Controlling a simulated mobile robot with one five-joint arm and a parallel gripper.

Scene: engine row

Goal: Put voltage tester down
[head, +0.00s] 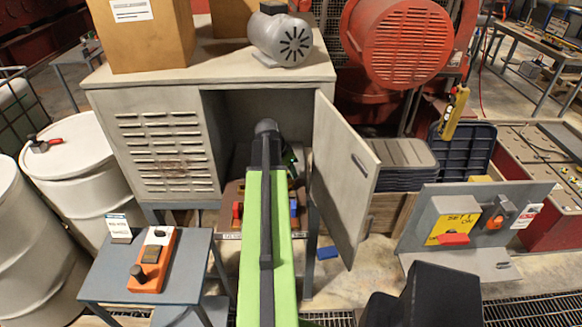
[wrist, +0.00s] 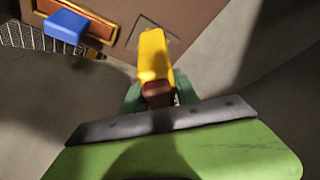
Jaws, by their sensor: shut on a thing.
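My gripper (wrist: 157,93) is shut on a yellow thing with a dark red end, which I take to be the voltage tester (wrist: 154,52). The tester points away from the gripper, over a brown panel (wrist: 115,14). A faint square outline shows on the panel behind the tester. I cannot tell whether the tester touches the panel. In the head view my green arm reaches to the open grey cabinet and hides most of the gripper and the tester. The brown panel (head: 229,192) shows there just below the cabinet opening.
A blue block (wrist: 66,26) is by an orange-framed slot on the panel; a red piece (head: 237,211) is at its left. The cabinet door (head: 341,180) stands open on the right. A small table (head: 110,285) with an orange device (head: 154,261) stands left, beside white drums (head: 75,165).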

